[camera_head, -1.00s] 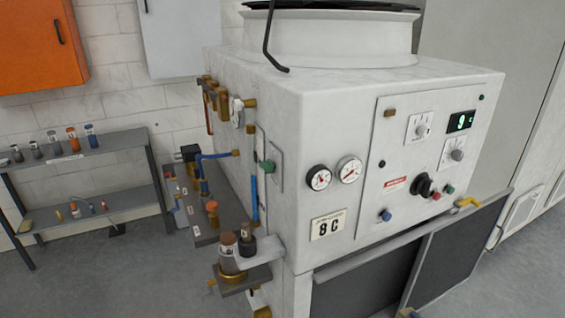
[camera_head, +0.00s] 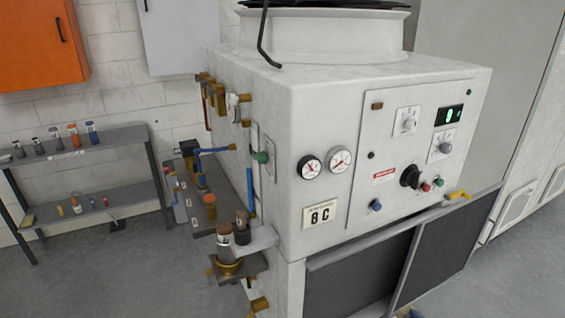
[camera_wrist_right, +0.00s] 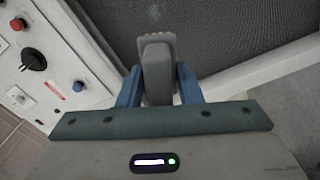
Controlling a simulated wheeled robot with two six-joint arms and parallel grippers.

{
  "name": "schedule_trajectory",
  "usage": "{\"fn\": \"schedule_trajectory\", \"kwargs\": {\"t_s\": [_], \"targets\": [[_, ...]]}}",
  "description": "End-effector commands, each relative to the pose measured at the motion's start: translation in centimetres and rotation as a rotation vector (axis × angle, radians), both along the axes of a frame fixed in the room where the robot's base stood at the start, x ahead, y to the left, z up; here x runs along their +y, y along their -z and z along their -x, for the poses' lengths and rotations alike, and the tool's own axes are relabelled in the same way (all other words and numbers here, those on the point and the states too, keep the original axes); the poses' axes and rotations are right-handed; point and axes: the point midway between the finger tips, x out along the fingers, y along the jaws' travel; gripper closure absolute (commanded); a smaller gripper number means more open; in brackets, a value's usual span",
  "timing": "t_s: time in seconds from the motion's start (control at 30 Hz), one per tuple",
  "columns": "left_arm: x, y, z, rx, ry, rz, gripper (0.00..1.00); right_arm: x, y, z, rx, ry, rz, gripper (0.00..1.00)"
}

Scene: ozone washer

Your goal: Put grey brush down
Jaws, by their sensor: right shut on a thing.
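In the right wrist view my right gripper (camera_wrist_right: 159,69) is shut on a grey brush (camera_wrist_right: 156,87). The brush is a dark grey block with a lighter, pale-edged end pointing away from me, held between the two blue fingers. Its far end lies in front of the dark mesh panel (camera_wrist_right: 225,35); I cannot tell whether they touch.
The white washer (camera_head: 325,110) fills the middle, with gauges, knobs and a dark front panel (camera_head: 455,240). Pipes and a small ledge holding brown-topped containers (camera_head: 225,236) stick out on its left side. Grey shelves (camera_head: 110,195) with small bottles stand at the left wall. Floor is clear between.

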Motion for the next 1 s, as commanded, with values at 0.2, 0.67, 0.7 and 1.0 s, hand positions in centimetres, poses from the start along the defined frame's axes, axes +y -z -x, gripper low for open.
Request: {"fn": "schedule_trajectory", "kwargs": {"t_s": [0.2,0.67,0.7,1.0], "targets": [[0.1,1.4,1.8,0.003,-0.002,0.0,0.46,-1.9,-0.8,-0.2,0.0,-0.01,0.007,0.91],[0.2,1.4,1.8,0.004,-0.002,0.0,0.46,-2.7,-6.6,-0.5,-0.003,0.059,0.0,0.91],[0.2,1.4,1.8,0.004,-0.002,0.0,0.46,-2.3,-7.3,-0.4,-0.002,0.074,-0.002,0.91],[0.2,1.4,1.8,0.004,-0.002,0.0,0.46,1.6,-13.0,1.2,0.0,0.155,-0.005,0.91]]}}
